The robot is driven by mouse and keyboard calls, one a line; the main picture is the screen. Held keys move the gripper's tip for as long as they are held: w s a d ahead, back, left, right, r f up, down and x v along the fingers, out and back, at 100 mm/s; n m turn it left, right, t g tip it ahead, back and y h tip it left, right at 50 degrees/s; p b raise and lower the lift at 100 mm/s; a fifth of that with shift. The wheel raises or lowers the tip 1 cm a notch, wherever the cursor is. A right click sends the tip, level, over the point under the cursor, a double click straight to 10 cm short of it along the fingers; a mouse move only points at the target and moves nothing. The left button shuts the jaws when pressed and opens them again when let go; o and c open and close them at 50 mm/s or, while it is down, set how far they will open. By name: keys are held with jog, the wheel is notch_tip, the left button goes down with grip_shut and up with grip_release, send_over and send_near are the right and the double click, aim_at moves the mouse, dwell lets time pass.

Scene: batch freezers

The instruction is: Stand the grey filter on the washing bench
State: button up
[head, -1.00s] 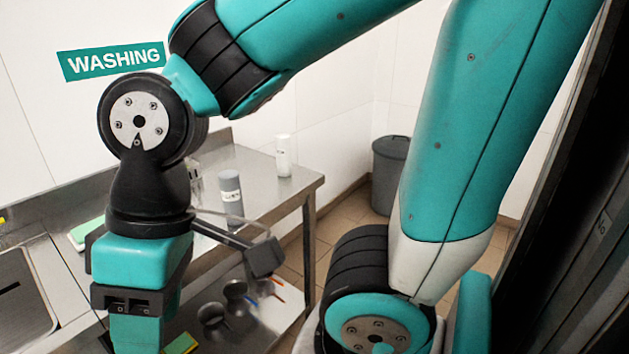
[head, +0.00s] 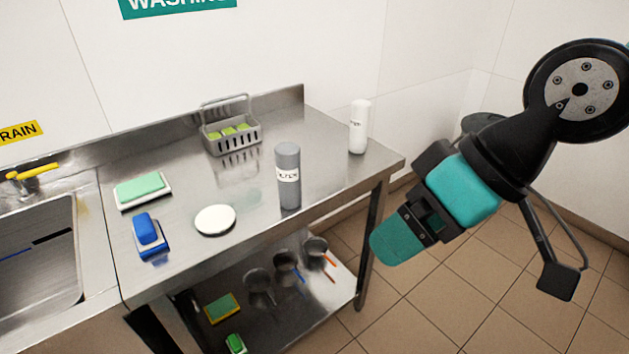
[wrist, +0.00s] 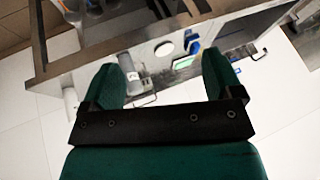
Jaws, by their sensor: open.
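The grey filter (head: 288,178) is a grey cylinder with a white label. It stands upright on the steel washing bench (head: 330,200), near the front edge right of the middle. My gripper (head: 395,240) is right of the bench in the head view, apart from the filter and with nothing held. In the wrist view my gripper (wrist: 163,75) shows two fingers spread wide with nothing between them. The filter also shows in the wrist view (wrist: 129,66), beyond the left finger and partly hidden by it.
A white bottle (head: 359,128) stands at the bench's back right. A grey caddy (head: 232,135), a green sponge block (head: 141,188), a blue brush (head: 147,231) and a white disc (head: 215,220) are left of the filter. A sink (head: 40,250) is far left. Tiled floor lies right.

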jog(key=w+a+f+t+y+b, duration=0.4)
jog(key=w+a+f+t+b, duration=0.1)
jog(key=w+f+b, duration=0.45)
jog(key=t+b, duration=0.6)
jog(key=t, duration=0.2)
send_near(295, 159)
jog(key=shift+m, duration=0.5)
jog(key=p+x, duration=0.6)
jog(key=p, duration=0.2)
jog(key=shift+w, duration=0.45)
jog(key=p+x, duration=0.1)
jog(key=x, duration=0.1)
jog(key=p+x, duration=0.2)
jog(key=shift+w+a, duration=0.1)
jog(key=shift+a, duration=0.4)
jog(key=shift+w+a+f, duration=0.1)
jog(key=shift+w+a, duration=0.2)
jog(key=shift+w, duration=0.2)
jog(key=c, duration=1.3)
grip_shut()
